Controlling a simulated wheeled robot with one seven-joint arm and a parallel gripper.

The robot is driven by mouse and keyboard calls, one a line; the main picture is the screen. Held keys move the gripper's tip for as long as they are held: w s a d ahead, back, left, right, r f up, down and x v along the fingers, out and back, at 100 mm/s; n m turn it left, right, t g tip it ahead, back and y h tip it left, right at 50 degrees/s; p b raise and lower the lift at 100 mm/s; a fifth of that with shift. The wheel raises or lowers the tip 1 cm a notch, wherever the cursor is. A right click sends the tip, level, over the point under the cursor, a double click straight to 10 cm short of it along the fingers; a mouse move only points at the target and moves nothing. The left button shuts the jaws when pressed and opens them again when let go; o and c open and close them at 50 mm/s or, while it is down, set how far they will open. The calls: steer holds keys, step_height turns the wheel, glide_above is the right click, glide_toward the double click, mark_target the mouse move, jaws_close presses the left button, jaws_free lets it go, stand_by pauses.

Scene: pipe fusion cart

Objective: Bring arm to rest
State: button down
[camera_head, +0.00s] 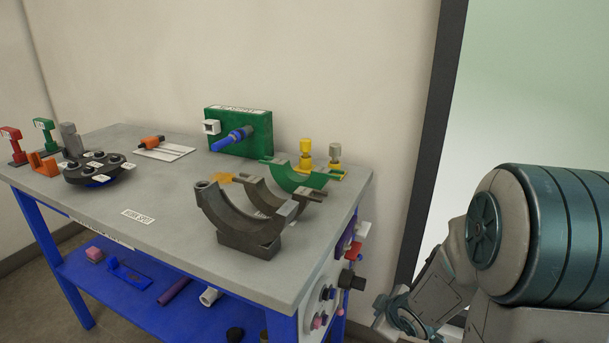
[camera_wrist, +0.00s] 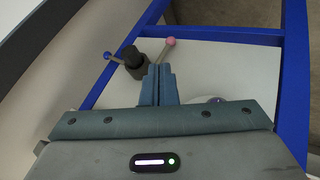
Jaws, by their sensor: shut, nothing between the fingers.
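My gripper (camera_wrist: 157,84) shows in the wrist view with its two fingers pressed together. It is shut and empty. In front of the fingertips, the wrist view shows a white panel (camera_wrist: 230,65) in a blue frame, with a dark knob (camera_wrist: 134,60) and a pink-tipped rod (camera_wrist: 170,42) close by. I cannot tell whether the fingers touch them. In the head view my arm (camera_head: 540,235) fills the right side, beside the cart; the gripper itself is out of that view.
The cart's grey top (camera_head: 150,222) holds grey clamp halves (camera_head: 240,215), a green clamp half (camera_head: 295,178), a green block with a blue rod (camera_head: 240,130) and a black turntable (camera_head: 95,170). Fittings stick out of the cart's right side panel (camera_head: 318,290). A dark-framed pale panel (camera_head: 530,80) stands behind my arm.

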steer(key=s+d+r+m+g+h+p, duration=0.1)
steer(key=s+r+m+p, duration=0.1)
steer(key=r+p, duration=0.35)
steer(key=s+r+m+h+p, duration=0.1)
steer(key=s+r+m+p, duration=0.1)
steer(key=r, duration=0.7)
steer(key=s+d+r+m+g+h+p, duration=0.1)
steer(key=s+r+m+p, duration=0.15)
steer(key=r, duration=0.45)
steer(key=s+a+r+m+g+p, duration=0.1)
steer(key=s+a+r+m+p, duration=0.1)
steer(key=s+r+p, duration=0.3)
steer(key=s+a+r+m+g+y+p, duration=0.1)
steer(key=s+a+r+m+p, duration=0.1)
steer(key=s+r+p, duration=0.3)
step_height(320, 180, up, 5)
steer(key=shift+s+a+f+m+g+y, duration=0.1)
steer(key=shift+s+a+m+g+y, duration=0.25)
steer(key=shift+s+a, duration=0.4)
